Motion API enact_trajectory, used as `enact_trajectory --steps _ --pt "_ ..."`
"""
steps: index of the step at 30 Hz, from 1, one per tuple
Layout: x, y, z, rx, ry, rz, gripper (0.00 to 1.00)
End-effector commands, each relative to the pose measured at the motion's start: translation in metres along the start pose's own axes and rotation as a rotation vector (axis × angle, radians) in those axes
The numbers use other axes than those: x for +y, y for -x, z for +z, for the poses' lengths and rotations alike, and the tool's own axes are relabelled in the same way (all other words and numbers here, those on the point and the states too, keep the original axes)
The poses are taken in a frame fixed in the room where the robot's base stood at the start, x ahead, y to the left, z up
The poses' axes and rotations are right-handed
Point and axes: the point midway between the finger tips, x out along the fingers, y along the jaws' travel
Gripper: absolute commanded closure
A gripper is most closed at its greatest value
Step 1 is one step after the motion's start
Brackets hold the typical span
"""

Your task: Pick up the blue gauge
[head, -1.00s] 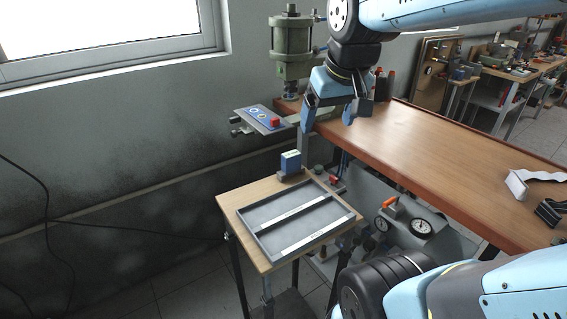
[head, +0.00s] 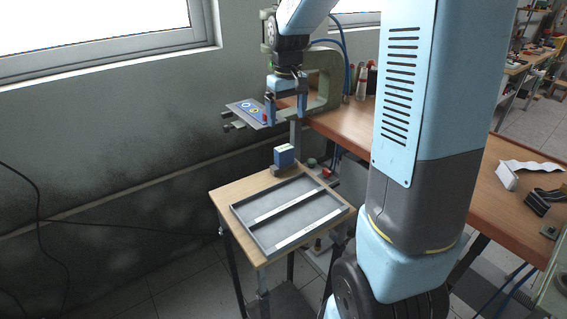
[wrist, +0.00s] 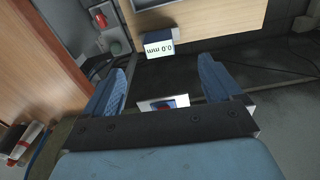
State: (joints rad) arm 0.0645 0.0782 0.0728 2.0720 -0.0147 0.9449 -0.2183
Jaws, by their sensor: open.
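The blue gauge (head: 286,154) stands upright at the back edge of a small wooden table, beside a low grey block. In the wrist view the gauge (wrist: 159,48) shows its white display reading 0.0 mm, beyond my fingertips. My gripper (head: 286,110) points down with its blue fingers apart and nothing between them. It is above the gauge, in front of the press, and not touching the gauge. In the wrist view my gripper's fingers (wrist: 164,76) frame a gap, with the gauge farther off beyond it.
A grey tray (head: 240,222) with light bars fills most of the small table. A control panel (head: 243,108) with a red button juts out left of my gripper. The green press frame (head: 325,82) stands close behind. The wooden workbench (head: 345,132) lies to the right.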

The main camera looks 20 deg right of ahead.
Motion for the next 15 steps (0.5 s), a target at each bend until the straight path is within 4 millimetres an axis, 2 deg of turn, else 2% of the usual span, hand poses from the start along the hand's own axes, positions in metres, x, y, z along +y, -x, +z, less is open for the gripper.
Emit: enact_trajectory --steps 1,6,11,15 --pt "0.002 -0.008 -0.006 -0.015 0.006 -0.005 0.08" --pt "0.005 -0.023 -0.019 -0.039 0.022 -0.015 0.08" --pt "0.005 -0.034 -0.022 -0.046 0.026 -0.018 0.08" --pt "0.005 -0.055 -0.021 -0.048 0.027 -0.018 0.08"
